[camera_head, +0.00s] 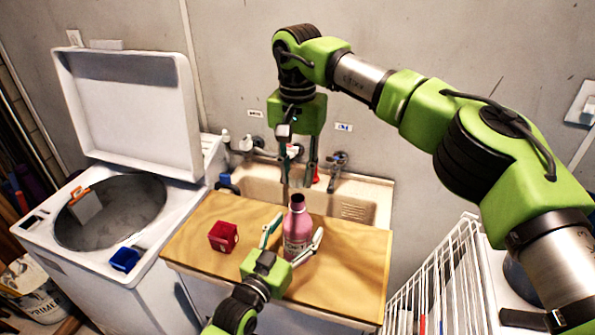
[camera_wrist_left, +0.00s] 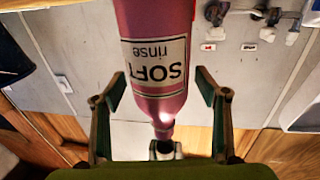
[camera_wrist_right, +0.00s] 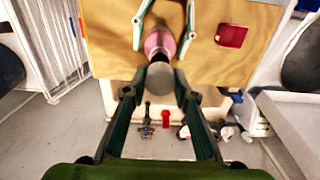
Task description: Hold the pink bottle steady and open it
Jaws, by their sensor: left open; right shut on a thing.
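The pink bottle (camera_head: 297,228) stands upright on the wooden board, and its narrow neck ends in a dark top. My left gripper (camera_head: 292,240) has its fingers spread on both sides of the bottle, open around it. The left wrist view shows the bottle (camera_wrist_left: 155,60) with its "SOFT rinse" label between the apart fingers (camera_wrist_left: 162,88). My right gripper (camera_head: 299,178) is behind and above the bottle, over the sink side. In the right wrist view it is shut (camera_wrist_right: 158,92) on a grey round cap (camera_wrist_right: 160,83). The bottle (camera_wrist_right: 160,42) shows beyond the cap.
A red box (camera_head: 223,237) sits on the wooden board (camera_head: 345,275), left of the bottle. The sink (camera_head: 350,207) with taps lies behind. An open top-loading washer (camera_head: 125,265) is at left and a white wire rack (camera_head: 440,275) at right. The board's right part is clear.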

